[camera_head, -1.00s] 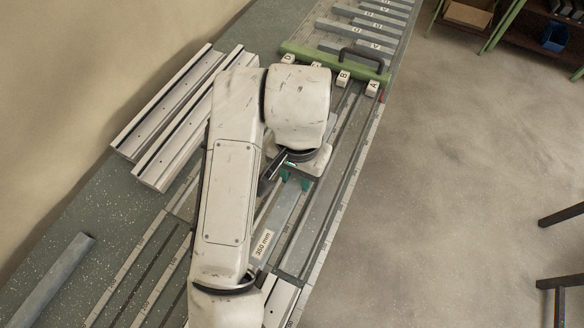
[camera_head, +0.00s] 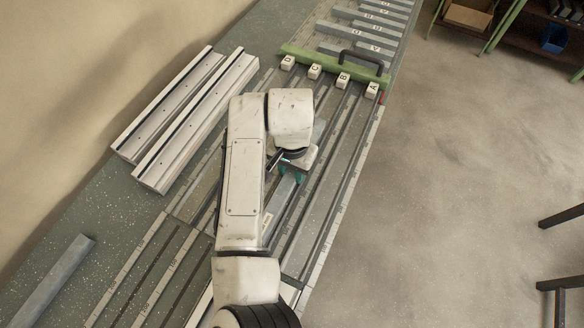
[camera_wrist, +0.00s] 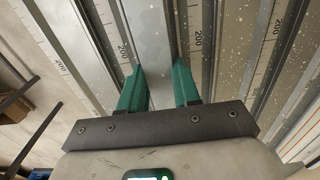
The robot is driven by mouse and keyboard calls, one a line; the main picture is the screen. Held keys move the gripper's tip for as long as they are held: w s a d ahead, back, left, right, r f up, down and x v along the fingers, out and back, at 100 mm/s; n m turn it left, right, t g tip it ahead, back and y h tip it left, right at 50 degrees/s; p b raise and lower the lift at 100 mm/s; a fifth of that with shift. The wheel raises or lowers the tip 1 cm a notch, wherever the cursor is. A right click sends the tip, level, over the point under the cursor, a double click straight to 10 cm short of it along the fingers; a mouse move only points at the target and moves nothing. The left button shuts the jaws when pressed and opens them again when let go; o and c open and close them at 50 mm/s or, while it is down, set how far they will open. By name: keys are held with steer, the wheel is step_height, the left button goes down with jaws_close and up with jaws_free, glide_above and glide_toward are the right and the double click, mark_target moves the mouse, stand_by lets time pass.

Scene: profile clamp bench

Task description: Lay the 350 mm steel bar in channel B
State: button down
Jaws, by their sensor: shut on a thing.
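The grey 350 mm steel bar (camera_head: 284,194) is between the green fingers of my gripper (camera_head: 289,174), which is shut on it. Its label is partly hidden by my arm in the head view. In the wrist view the bar (camera_wrist: 149,35) runs lengthwise away from my gripper (camera_wrist: 160,85), between the rails. The block marked B (camera_head: 343,80) heads channel B at the far green stop. The bar lies roughly along the channels, close to the line of channel B. I cannot tell its height above the channel floor.
Blocks A (camera_head: 372,90), C (camera_head: 315,72) and D (camera_head: 288,62) head the other channels. A green end stop (camera_head: 325,66) with a dark handle crosses the far end. Pale profiles (camera_head: 195,120) lie at left. A loose grey bar (camera_head: 55,278) lies near left. Open floor is at right.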

mark_target(292, 173)
steer(key=shift+f, duration=0.3)
steer(key=shift+f, duration=0.2)
steer(key=c, duration=0.9)
jaws_free()
steer(key=shift+s+f, duration=0.1)
steer(key=shift+f, duration=0.05)
steer(key=shift+o, duration=0.5)
step_height(292, 173, up, 13)
steer(key=b, duration=0.1)
steer(key=shift+r, duration=0.2)
